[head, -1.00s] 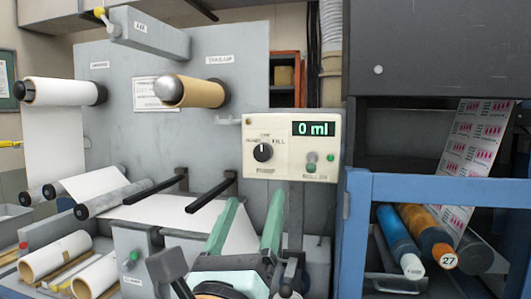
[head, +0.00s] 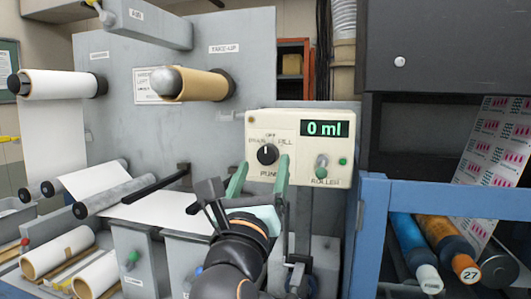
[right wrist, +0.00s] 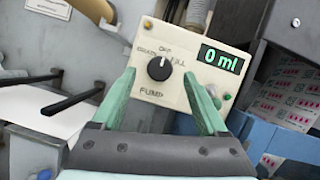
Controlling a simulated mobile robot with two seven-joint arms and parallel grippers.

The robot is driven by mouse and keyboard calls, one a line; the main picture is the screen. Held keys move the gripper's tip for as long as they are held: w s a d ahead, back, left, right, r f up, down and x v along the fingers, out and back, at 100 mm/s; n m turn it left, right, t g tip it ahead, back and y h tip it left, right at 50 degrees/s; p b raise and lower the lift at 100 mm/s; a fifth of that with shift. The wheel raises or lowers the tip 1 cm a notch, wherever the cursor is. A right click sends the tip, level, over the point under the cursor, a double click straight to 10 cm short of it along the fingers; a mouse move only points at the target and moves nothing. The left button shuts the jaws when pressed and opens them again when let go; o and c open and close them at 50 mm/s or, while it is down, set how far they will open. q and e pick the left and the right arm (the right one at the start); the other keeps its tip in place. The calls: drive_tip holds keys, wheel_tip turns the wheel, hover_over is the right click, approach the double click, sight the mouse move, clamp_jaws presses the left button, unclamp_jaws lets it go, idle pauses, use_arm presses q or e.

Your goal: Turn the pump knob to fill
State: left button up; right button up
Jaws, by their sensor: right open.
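The pump knob (head: 267,154) is a round black dial with a white mark, on the left of a cream control box (head: 330,152). Its mark points up towards OFF, between DRAIN on the left and FILL on the right. The display (head: 324,129) reads 0 ml. My right gripper (head: 262,172) has green fingers, open and empty, just below and in front of the knob. In the right wrist view the knob (right wrist: 159,68) shows beyond the spread fingers (right wrist: 165,100), apart from them. My left gripper is not in view.
A roller switch (head: 321,165) and a green button (head: 343,161) sit on the box's right side. A take-up roll (head: 195,85) sticks out at upper left. A blue frame (head: 420,190) with coloured rollers stands at right.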

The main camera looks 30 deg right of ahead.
sight(266, 158)
drive_tip(key=shift+x, duration=1.65)
drive_tip(key=shift+f, duration=0.1)
clamp_jaws()
